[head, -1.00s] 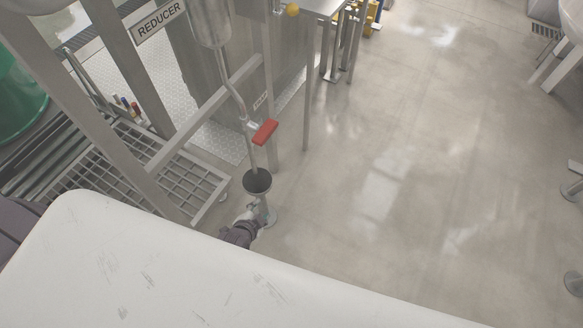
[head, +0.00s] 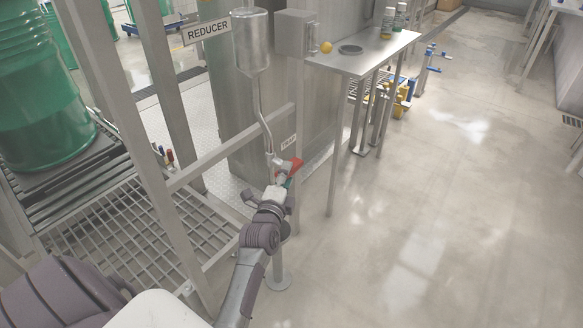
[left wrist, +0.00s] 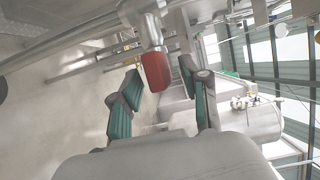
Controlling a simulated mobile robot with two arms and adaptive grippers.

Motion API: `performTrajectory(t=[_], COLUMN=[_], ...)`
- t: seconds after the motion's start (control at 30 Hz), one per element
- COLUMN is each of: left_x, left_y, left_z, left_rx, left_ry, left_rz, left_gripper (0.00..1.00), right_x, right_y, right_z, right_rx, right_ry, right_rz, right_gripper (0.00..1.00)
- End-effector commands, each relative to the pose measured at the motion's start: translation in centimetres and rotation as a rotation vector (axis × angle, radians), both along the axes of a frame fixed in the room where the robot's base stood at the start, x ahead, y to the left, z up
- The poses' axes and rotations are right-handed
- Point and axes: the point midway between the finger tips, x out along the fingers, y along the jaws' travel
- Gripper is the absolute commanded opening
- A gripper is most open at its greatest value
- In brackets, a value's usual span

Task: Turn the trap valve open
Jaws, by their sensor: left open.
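The trap valve's red handle (head: 294,164) sticks out to the right from the thin pipe under the steel vessel, just below the TRAP label (head: 289,142). My left gripper (head: 286,180) is open right at the handle in the head view, partly covering the valve. In the left wrist view the red handle (left wrist: 155,72) appears between the two teal fingers of the open gripper (left wrist: 161,80), with visible gaps on both sides. I cannot tell how deep it sits between them. My right gripper is not in view.
The steel vessel (head: 252,42) hangs above the valve, beside the REDUCER sign (head: 208,30). A grey frame post (head: 110,120) and grating (head: 130,215) stand to the left, with a green drum (head: 40,100). A steel table (head: 365,60) is behind right. Floor on the right is clear.

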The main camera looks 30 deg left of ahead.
Motion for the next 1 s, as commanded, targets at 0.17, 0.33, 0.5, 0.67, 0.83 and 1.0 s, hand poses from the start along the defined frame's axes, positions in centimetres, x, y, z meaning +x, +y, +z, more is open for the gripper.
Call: performTrajectory(t=[0.17,0.33,0.5,0.67,0.83,1.0], left_x=[3.0,4.3,4.7,4.6,4.6,4.6], left_y=[1.0,1.4,1.5,1.5,1.5,1.5], left_z=[-0.1,-0.1,0.0,0.0,0.0,-0.1], left_rx=[0.0,0.0,0.0,0.0,0.0,0.0], left_ry=[-0.002,0.001,0.0,0.001,0.001,0.001], left_rz=[0.0,0.0,0.0,0.0,0.0,-0.001], left_gripper=[0.46,0.46,0.46,0.46,0.19,0.0], right_x=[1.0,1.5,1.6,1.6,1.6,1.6], right_y=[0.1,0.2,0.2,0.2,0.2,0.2], right_z=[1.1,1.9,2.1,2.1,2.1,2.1], right_rx=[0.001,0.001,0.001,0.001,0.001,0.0], right_ry=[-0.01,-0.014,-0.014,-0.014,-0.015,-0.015], right_rz=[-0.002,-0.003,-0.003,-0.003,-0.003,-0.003], right_gripper=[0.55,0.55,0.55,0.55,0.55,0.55])
